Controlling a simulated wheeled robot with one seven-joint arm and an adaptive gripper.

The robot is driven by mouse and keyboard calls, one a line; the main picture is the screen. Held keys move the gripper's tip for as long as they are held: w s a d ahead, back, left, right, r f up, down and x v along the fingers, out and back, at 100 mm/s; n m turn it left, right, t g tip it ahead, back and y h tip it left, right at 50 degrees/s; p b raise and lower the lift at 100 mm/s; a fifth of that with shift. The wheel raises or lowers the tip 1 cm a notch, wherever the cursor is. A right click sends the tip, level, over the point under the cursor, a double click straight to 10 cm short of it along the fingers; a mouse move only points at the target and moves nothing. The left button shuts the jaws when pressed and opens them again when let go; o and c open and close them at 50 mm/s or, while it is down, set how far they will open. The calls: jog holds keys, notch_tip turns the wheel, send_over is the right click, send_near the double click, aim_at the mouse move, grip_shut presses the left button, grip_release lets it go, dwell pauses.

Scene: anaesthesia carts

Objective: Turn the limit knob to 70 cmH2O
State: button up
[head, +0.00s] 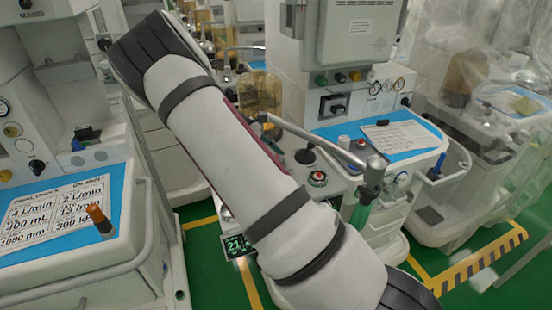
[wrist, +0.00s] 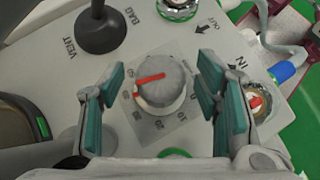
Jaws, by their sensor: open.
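The limit knob (wrist: 161,92) is a round grey knob with a red pointer line, on a square dial plate in the wrist view. The pointer lies nearly level and points left; the small scale numbers around it are too blurred to read surely. My gripper (wrist: 163,76) is open, with one teal-padded finger left of the knob and the other right of it. Gaps show between the pads and the knob in the picture; its depth relative to the knob is unclear. In the head view my arm hides the knob and the gripper.
A black VENT/BAG lever (wrist: 101,30) stands beyond the knob, up and left. A metal arm (head: 320,143) crosses above the panel in the head view.

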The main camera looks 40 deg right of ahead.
jog(key=v, duration=1.1)
jog(key=shift+w+a+r, duration=0.2)
jog(key=shift+r, duration=0.1)
